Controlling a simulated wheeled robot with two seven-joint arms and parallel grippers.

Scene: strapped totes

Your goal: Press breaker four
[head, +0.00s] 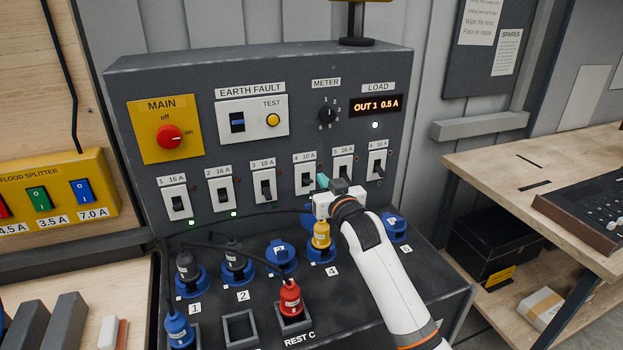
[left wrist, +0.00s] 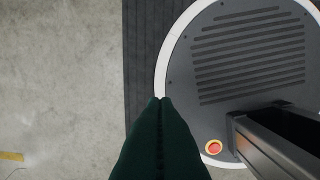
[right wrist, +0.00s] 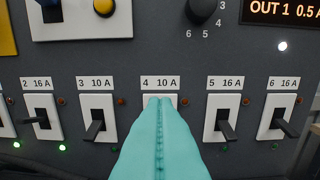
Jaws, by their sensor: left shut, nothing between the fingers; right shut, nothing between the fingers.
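Breaker four (head: 304,174) is a white plate with a dark lever, labelled "4 10 A", on the grey panel. My right gripper (head: 322,181) has shut teal fingers just in front and to the right of it in the head view. In the right wrist view the fingertips (right wrist: 160,101) cover most of breaker four (right wrist: 147,99), hiding its lever. Contact cannot be told. My left gripper (left wrist: 160,101) is shut and empty over the floor beside my base, out of the head view.
Breakers three (right wrist: 98,118) and five (right wrist: 222,118) flank breaker four closely. Green lamps glow under breakers one (head: 175,200) and two (head: 226,188). A yellow plug (head: 321,236) stands below my right gripper. A red plug (head: 291,298) stands at REST C.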

